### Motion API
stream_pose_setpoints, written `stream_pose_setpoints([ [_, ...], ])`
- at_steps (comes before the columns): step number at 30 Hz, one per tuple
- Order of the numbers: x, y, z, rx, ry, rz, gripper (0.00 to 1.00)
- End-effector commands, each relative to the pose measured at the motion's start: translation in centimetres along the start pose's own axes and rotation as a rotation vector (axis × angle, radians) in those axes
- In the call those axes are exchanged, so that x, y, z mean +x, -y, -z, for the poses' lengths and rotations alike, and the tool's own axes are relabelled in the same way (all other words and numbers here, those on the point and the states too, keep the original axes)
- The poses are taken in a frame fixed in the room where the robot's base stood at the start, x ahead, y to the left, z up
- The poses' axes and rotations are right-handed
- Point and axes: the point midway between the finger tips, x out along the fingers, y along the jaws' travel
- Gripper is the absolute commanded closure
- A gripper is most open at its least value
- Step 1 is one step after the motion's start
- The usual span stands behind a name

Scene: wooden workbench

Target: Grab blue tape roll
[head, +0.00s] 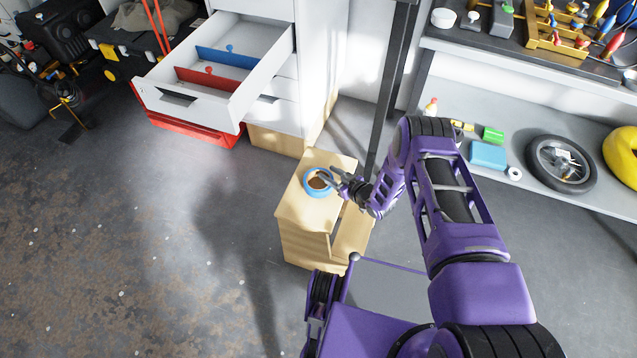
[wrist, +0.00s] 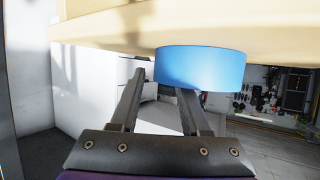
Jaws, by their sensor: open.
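The blue tape roll (head: 308,188) lies flat on top of a small wooden cabinet (head: 298,212) in the head view, its brown inside showing. In the wrist view the roll (wrist: 203,68) is close, against the pale wooden top, which fills the upper edge of the picture. My gripper (head: 332,177) is at the roll's right side in the head view, with its fingers reaching over its rim. In the wrist view my gripper (wrist: 160,83) has its fingers apart. The right finger's tip is hidden by the roll's wall, and the left finger stands clear to the left of it.
An open white drawer (head: 215,85) with red and blue dividers is at the back left. A dark upright post (head: 385,95) stands just behind the cabinet. A shelf with a wheel (head: 560,163) and a blue box (head: 488,155) is at right. The floor at left is clear.

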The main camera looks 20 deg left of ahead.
Motion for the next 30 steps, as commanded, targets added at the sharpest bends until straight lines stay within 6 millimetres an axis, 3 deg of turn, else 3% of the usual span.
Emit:
stream_pose_setpoints([
  [1,-0.02,0.0,0.01,0.0,0.0,0.0,0.54],
  [9,-0.04,0.0,-0.01,0.0,0.0,0.0,1.0],
  [30,-0.07,0.07,-0.14,0.001,0.003,0.001,1.0],
])
